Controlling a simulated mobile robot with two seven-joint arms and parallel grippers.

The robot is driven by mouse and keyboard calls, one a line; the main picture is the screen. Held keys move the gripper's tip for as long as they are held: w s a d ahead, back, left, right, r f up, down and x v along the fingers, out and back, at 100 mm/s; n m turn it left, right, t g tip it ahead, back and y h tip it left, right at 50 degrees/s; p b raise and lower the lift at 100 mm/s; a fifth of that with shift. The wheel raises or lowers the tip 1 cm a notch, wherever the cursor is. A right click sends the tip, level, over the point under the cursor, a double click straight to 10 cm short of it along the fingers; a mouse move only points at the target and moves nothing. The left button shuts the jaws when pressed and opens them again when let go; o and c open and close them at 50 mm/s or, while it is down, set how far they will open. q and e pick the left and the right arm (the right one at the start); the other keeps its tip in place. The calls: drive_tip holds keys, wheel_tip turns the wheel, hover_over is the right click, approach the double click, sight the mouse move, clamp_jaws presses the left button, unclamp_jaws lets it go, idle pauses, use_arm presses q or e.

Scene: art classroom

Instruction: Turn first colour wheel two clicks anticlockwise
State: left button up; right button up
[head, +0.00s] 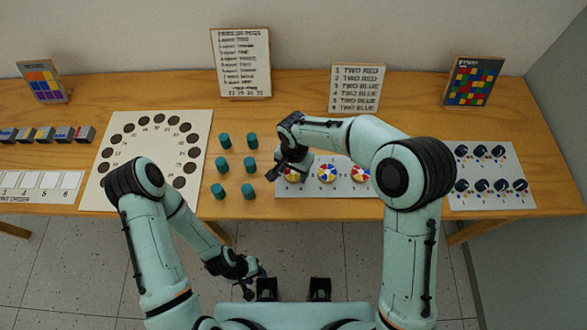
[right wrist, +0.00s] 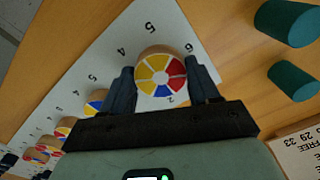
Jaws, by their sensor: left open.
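The first colour wheel (head: 292,174) is at the left end of a row on a pale grey numbered board (head: 311,188). My left gripper (head: 256,284) is open and empty, low in front of the table.
Several teal pegs (head: 220,191) stand just left of the board, beside a white sheet (head: 97,190) with a ring of dark holes. A board of dark knobs (head: 491,196) is at the right. Signs (head: 240,63) stand at the back.

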drive_tip(key=shift+c, duration=0.8)
drive_tip(key=shift+n, duration=0.3)
